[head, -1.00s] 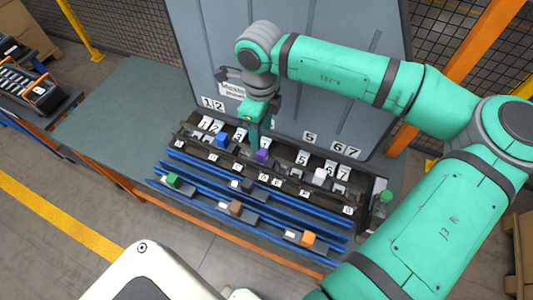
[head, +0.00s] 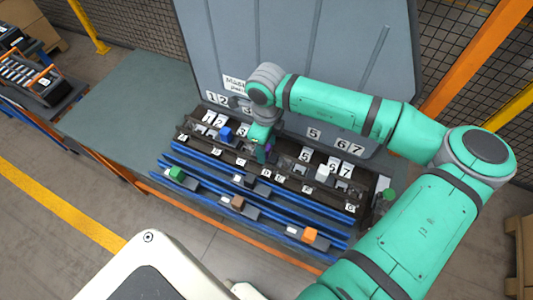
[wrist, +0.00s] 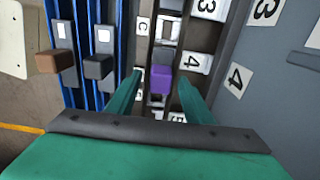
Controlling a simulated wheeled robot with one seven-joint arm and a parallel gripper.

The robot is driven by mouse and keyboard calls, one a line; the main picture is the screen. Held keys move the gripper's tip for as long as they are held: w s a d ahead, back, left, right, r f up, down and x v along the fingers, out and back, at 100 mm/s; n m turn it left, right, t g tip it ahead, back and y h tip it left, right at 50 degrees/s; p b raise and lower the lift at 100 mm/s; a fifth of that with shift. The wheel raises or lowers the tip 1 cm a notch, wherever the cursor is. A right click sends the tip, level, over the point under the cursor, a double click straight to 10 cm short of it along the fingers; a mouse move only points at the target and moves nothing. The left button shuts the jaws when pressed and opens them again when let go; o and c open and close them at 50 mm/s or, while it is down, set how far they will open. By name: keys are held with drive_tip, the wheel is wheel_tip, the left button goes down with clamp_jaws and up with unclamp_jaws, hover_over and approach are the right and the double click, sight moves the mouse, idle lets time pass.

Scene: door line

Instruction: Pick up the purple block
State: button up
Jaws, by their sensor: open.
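The purple block (wrist: 161,79) sits in the dark slotted rack, in the row by the number 4 label. In the wrist view it lies between my two green fingers, a little beyond their tips. In the head view only a sliver of the purple block (head: 268,148) shows, the rest hidden behind my gripper (head: 262,148). My gripper also shows in the wrist view (wrist: 160,84), with its fingers apart and nothing held. I cannot tell whether a finger touches the block.
A blue block (head: 226,133) and a white block (head: 323,172) stand in the same rack (head: 345,207). Green (head: 177,173), brown (head: 238,202) and orange (head: 310,235) blocks sit on the blue rails in front. A tall grey panel (head: 330,50) rises behind.

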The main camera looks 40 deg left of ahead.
drive_tip(key=shift+w, duration=0.1)
clamp_jaws()
